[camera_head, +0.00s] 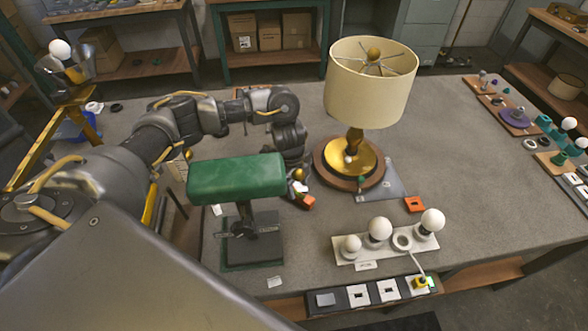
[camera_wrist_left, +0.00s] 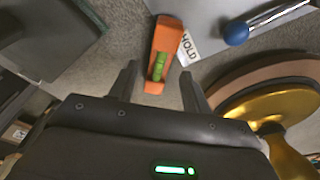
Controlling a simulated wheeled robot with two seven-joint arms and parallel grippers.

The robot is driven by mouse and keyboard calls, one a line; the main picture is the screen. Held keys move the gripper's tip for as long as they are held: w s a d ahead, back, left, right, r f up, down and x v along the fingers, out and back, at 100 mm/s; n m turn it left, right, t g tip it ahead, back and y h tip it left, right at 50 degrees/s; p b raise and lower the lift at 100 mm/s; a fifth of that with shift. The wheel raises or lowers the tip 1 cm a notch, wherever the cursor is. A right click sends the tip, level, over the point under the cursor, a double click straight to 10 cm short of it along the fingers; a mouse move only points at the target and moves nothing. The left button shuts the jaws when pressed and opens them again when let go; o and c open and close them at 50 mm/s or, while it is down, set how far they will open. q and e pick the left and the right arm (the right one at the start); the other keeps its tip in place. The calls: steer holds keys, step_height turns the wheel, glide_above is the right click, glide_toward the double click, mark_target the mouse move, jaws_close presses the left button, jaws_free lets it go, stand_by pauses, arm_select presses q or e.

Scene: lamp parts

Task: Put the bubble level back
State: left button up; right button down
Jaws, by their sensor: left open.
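The bubble level is a small orange block with a green vial. It shows in the left wrist view (camera_wrist_left: 165,45), with its near end between the fingertips of my left gripper (camera_wrist_left: 160,82). The jaws are apart, with a gap on each side of the level. In the head view the level (camera_head: 307,201) lies on the grey table, just below my left gripper (camera_head: 298,180), partly hidden by it. A label reading "HOLD" (camera_wrist_left: 188,48) is beside the level. My right gripper is not in view.
A lamp with a cream shade (camera_head: 370,85) and brass-and-wood base (camera_head: 350,170) stands close right of the gripper. A green-shaded lamp (camera_head: 238,178) stands to its left. A white bulb tray (camera_head: 385,245) and an orange square piece (camera_head: 414,204) are front right.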

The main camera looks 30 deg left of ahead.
arm_select(q)
step_height(320, 180, up, 11)
steer(key=a, duration=0.1)
steer(key=shift+a, duration=0.35)
steer(key=shift+w+f, duration=0.1)
steer(key=shift+f, duration=0.05)
